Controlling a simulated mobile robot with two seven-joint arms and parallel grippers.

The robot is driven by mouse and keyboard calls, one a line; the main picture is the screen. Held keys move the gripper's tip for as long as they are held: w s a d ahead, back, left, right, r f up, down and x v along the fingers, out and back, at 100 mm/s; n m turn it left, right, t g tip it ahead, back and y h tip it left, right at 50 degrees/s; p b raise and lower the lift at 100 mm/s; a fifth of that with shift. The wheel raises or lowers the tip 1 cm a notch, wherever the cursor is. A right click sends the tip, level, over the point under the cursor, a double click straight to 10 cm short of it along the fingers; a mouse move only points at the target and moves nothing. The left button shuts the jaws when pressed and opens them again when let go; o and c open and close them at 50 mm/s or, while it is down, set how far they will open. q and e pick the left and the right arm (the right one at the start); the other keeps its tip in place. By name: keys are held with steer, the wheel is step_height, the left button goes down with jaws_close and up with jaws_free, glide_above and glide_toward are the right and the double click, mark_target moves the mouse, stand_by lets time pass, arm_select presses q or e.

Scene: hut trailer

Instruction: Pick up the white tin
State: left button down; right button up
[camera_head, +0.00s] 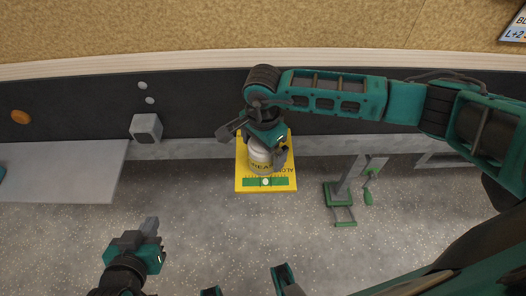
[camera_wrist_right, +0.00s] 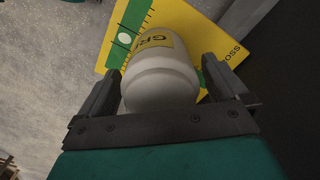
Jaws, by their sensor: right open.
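The white tin (camera_head: 261,157) has a yellow label and stands on a yellow board (camera_head: 244,182) with a green band. In the right wrist view the tin (camera_wrist_right: 162,84) lies between the two spread fingers of my right gripper (camera_wrist_right: 163,88), with a gap visible on the right side. In the head view my right gripper (camera_head: 262,146) is over the tin and hides its upper part. My left gripper (camera_head: 151,230) is at the lower left, away from the tin. I cannot tell whether its fingers are apart.
A grey box (camera_head: 146,128) stands at the dark back wall. A grey panel (camera_head: 60,172) is at the left. A green and grey stand-like object (camera_head: 340,192) is right of the board. Speckled grey surface is free between my left gripper and the board.

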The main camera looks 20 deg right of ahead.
steer(key=shift+f, duration=0.1)
steer(key=shift+c, duration=0.2)
steer(key=c, duration=1.2)
steer(key=shift+c, duration=0.4)
